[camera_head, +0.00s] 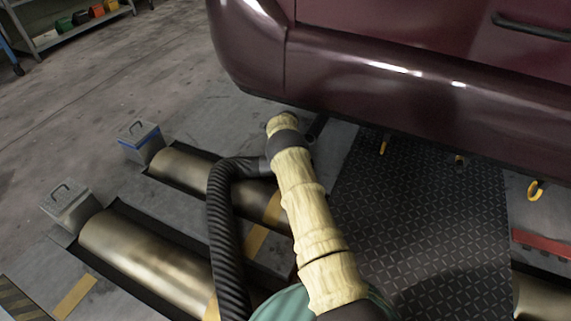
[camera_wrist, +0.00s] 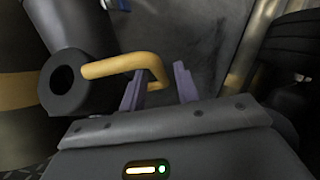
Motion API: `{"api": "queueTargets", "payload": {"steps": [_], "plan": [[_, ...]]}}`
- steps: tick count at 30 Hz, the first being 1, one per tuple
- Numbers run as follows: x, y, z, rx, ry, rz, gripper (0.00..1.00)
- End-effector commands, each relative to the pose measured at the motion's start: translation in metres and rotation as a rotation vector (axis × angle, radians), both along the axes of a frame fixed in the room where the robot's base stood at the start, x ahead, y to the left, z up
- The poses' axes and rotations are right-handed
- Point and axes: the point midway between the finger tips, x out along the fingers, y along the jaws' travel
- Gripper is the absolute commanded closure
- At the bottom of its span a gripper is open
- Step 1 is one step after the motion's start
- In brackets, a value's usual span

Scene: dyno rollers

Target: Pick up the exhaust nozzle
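The exhaust nozzle (camera_wrist: 62,88) shows at the left of the wrist view as a dark tube with a round open end. A yellow bent handle (camera_wrist: 115,66) reaches from beside this opening to the right. My gripper (camera_wrist: 158,70) has its two purple fingers apart, with the bent end of the handle between them. Small gaps seem to show beside the handle, so I see no firm grip. In the head view my arm hides the gripper. A short dark tube (camera_head: 318,127) beside the arm's end may be part of the nozzle.
A maroon car (camera_head: 400,80) stands close above the arm's end. A black corrugated hose (camera_head: 224,230) runs beside my arm. Metal rollers (camera_head: 150,255) and grey boxes (camera_head: 68,203) lie left, a dark tread plate (camera_head: 430,220) right. Open floor is at upper left.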

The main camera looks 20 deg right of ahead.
Motion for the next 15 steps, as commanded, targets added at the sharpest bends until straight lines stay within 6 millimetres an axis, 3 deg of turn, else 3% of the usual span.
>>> {"api": "queueTargets", "payload": {"steps": [1, 4, 5, 15], "plan": [[0.0, 0.0, 0.0001, 0.0, 0.0, 0.0, 0.79], [0.0, 0.0, 0.0001, 0.0, 0.0, 0.0, 0.99], [0.0, 0.0, 0.0001, 0.0, 0.0, 0.0, 1.0], [0.0001, -0.0001, 0.0002, 0.0, 0.0, 0.0, 1.0]]}}
